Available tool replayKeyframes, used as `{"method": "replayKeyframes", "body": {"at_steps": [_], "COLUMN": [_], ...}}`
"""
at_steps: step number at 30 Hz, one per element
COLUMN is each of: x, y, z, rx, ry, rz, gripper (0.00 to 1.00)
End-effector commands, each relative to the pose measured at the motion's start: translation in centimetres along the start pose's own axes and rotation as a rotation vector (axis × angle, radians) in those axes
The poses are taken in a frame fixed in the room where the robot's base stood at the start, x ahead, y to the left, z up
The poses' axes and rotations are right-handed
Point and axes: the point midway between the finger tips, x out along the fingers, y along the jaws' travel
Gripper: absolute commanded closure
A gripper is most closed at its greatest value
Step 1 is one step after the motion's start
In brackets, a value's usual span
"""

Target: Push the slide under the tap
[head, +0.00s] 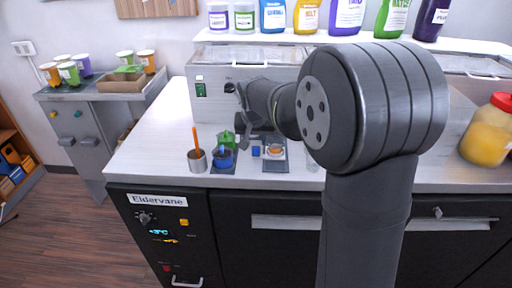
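A flat dark plate (275,166) lies on the white counter in front of a pale machine (207,94) with a green switch; it may be the slide. A round white and orange-brown item (274,152) sits on it, with a small blue block (256,151) at its left. I cannot make out the tap, which may be hidden behind my arm. My gripper (242,116) is dark and small in the view, in front of the machine and a little above and left of the plate. Its fingers blend with dark parts behind, so their opening is unclear.
A steel cup (197,160) with an orange stick, a blue pot (222,158) and a green item (227,138) stand close left of the plate. A yellow jar (488,132) stands far right. Bottles and tubs line the shelf above. The counter's left part is clear.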

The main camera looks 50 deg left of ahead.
Motion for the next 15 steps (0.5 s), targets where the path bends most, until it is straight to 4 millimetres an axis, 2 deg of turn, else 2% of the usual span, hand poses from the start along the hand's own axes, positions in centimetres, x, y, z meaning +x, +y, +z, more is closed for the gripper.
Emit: {"method": "replayKeyframes", "body": {"at_steps": [1, 6, 10, 15], "x": [1.2, 3.9, 5.0, 5.5], "y": [0.0, 0.0, 0.0, 0.0], "z": [0.0, 0.0, 0.0, -0.1], "rx": [0.0, 0.001, 0.001, 0.0], "ry": [-0.003, -0.002, -0.001, 0.001], "rz": [0.001, 0.0, 0.0, -0.001], "gripper": [0.65, 0.65, 0.65, 0.65]}}
